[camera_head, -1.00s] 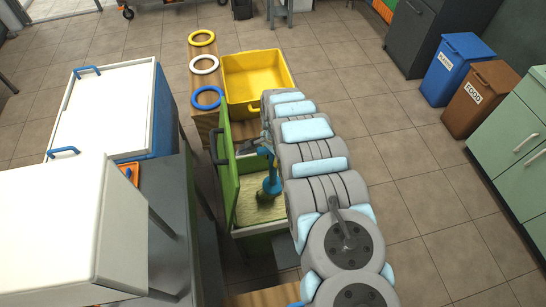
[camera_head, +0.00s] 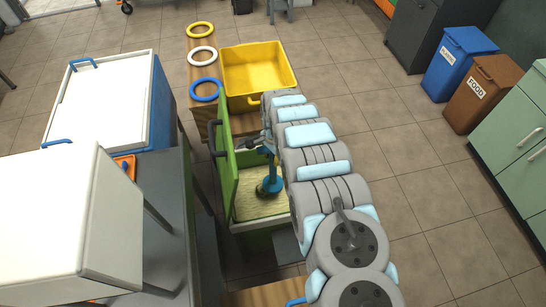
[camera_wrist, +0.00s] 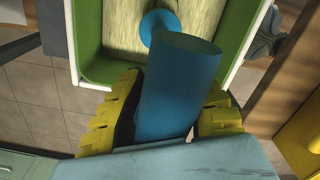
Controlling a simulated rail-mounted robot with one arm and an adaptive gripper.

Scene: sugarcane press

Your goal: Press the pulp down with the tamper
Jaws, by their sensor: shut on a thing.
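The pulp (camera_head: 254,207) is a pale yellowish, fairly flat layer inside the green bin (camera_head: 228,165). In the wrist view the pulp (camera_wrist: 118,30) lies beyond the handle, and a blue round part of the tamper shows over it. Whether the foot touches the pulp cannot be told.
A yellow crate (camera_head: 258,72) stands behind the bin. Yellow, white and blue rings (camera_head: 205,89) lie on a wooden bench beside it. A blue box with a white lid (camera_head: 100,105) and a grey table are on the left. Open tiled floor (camera_head: 415,175) lies to the right.

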